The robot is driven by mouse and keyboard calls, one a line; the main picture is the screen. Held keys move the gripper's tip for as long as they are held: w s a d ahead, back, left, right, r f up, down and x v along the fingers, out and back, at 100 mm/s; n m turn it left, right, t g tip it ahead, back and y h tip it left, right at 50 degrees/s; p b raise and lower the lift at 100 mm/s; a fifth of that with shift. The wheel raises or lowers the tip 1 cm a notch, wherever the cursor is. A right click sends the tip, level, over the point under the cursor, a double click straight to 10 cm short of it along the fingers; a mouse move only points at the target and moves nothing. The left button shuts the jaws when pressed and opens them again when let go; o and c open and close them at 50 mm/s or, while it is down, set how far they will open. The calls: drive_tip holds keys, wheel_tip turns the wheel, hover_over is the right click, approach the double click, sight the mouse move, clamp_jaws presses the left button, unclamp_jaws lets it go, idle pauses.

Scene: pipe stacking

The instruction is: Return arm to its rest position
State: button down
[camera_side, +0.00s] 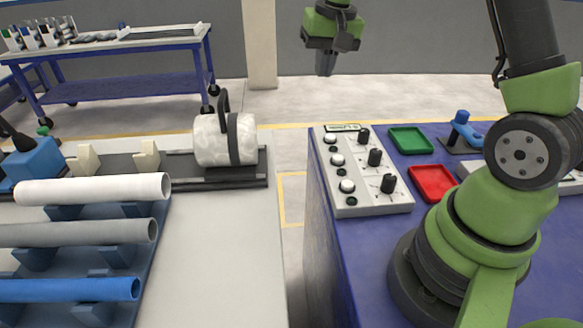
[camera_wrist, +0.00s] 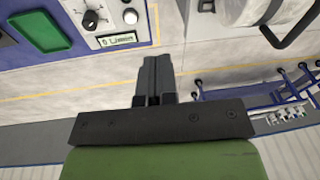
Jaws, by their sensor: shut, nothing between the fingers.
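My gripper (camera_side: 326,66) hangs fingers down in the upper middle of the side view, in the air above the gap between the two tables. Its fingers are shut together with nothing between them. In the wrist view, the shut fingers (camera_wrist: 156,80) show against the floor. Three pipes, white (camera_side: 95,189), grey (camera_side: 80,233) and blue (camera_side: 70,290), lie in a blue rack at the left of the side view. My gripper is well apart from all of them.
A clamp-like white cylinder (camera_side: 211,140) with a black handle sits on a dark rail. A control panel (camera_side: 365,175), a green tray (camera_side: 411,140) and a red tray (camera_side: 433,182) are on the blue table (camera_side: 350,235). A cart (camera_side: 120,84) stands behind at left.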

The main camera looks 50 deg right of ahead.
drive_tip(key=s+a+r+n+t, duration=0.2)
drive_tip(key=s+a+r+t, duration=0.1)
drive_tip(key=s+a+r, duration=0.6)
drive_tip(key=s+a+n+t+y, duration=0.1)
drive_tip(key=s+a, duration=0.4)
drive_tip(key=s, duration=0.5)
drive_tip(key=shift+a+r+n+t+y, duration=0.15)
drive_tip(key=shift+a+n+t+y, duration=0.2)
drive_tip(key=shift+t+y, duration=0.25)
drive_tip(key=shift+d, duration=0.1)
idle(0.5)
